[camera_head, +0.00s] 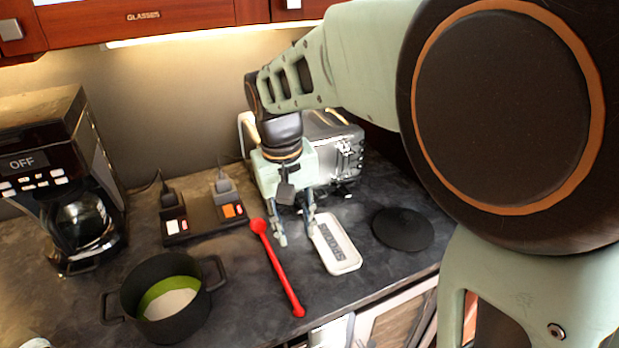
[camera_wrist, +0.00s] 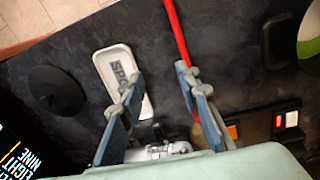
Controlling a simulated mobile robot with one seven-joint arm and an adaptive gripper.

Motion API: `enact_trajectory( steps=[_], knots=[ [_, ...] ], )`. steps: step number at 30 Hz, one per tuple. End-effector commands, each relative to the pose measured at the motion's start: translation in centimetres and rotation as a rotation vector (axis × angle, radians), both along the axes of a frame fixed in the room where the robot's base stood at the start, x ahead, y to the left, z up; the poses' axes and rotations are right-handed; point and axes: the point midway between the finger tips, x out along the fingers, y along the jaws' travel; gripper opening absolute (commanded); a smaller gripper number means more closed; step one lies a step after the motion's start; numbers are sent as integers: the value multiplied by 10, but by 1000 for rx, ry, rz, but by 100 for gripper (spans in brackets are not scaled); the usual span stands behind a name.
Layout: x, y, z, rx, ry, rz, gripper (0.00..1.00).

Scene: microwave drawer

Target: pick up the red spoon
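The red spoon (camera_head: 278,268) lies on the dark countertop, its bowl end toward the back and its handle running toward the front edge. Its handle also shows in the wrist view (camera_wrist: 177,32), running up out of the picture. My gripper (camera_head: 297,238) is open with nothing between its fingers, just right of the spoon's bowl end. In the wrist view my gripper (camera_wrist: 158,80) has its fingers apart, with the spoon near the right finger. The bowl end is hidden behind that finger there. I cannot tell the exact height of the fingertips above the counter.
A white spoon rest (camera_head: 336,243) lies right of the spoon, with a black round lid (camera_head: 403,229) beyond it. A black pot (camera_head: 166,296) stands left. A power strip (camera_head: 203,217) and coffee maker (camera_head: 62,180) stand behind it. A toaster (camera_head: 338,150) is behind my gripper.

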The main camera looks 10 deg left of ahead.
Motion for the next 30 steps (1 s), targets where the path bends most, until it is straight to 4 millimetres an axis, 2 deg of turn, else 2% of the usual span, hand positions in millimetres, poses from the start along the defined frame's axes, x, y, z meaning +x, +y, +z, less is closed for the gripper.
enact_trajectory(
  steps=[1,3,6,12,20,27,30],
  knots=[
    [-9,14,-6,24,26,36,30],
    [-19,28,-11,49,52,72,30],
    [-25,36,-22,64,69,93,30],
    [-25,36,-54,65,70,92,30],
    [-23,35,-75,64,67,92,30],
    [-18,33,-110,64,68,92,30],
    [-18,33,-119,64,67,91,30]
  ],
)
